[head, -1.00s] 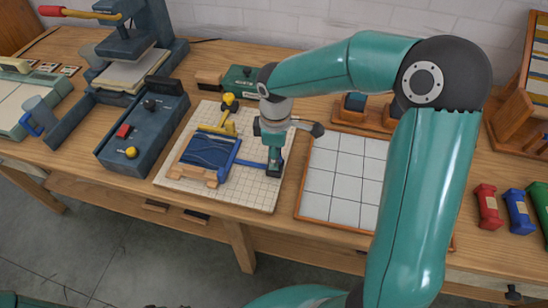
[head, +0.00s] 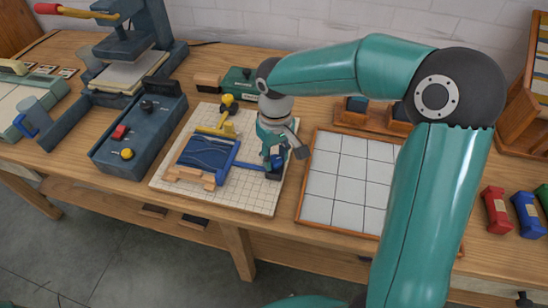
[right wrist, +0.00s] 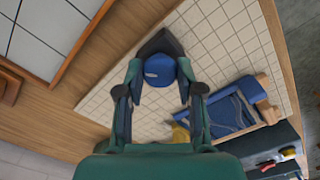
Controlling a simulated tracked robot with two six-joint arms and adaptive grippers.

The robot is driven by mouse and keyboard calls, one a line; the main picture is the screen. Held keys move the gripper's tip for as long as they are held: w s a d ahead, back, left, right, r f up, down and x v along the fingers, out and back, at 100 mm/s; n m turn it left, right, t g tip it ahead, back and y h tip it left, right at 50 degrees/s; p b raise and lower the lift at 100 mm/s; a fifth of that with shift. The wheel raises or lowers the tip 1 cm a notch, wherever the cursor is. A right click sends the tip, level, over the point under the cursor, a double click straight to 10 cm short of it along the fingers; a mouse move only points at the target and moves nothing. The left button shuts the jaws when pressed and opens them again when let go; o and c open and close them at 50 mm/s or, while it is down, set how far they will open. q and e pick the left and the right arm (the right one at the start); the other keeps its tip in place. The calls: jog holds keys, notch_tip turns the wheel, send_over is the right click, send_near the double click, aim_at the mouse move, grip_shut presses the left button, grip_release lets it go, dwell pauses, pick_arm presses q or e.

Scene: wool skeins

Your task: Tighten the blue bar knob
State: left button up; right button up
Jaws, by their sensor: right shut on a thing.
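The blue bar knob (head: 278,160) is at the right end of a blue bar (head: 248,166) on the gridded board. In the right wrist view the knob (right wrist: 160,70) has a pale mark on its top and sits between my fingertips, over a dark block (right wrist: 161,43). My right gripper (head: 273,158) points down and is shut on the knob; it also shows in the right wrist view (right wrist: 159,72). A clamp frame with a dark blue panel (head: 205,153) lies left of the knob. My left gripper is not in view.
A grey control box (head: 140,135) is to the left, a white tiled tray (head: 345,185) to the right. Red (head: 495,210) and blue (head: 527,214) spools stand at the far right.

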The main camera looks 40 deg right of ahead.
aim_at(275, 159)
jog(key=shift+m, duration=0.3)
jog(key=o, duration=1.2)
jog(key=shift+c, duration=0.2)
jog(key=shift+r, duration=0.15)
notch_tip(275, 159, up, 12)
jog(key=shift+f, duration=0.2)
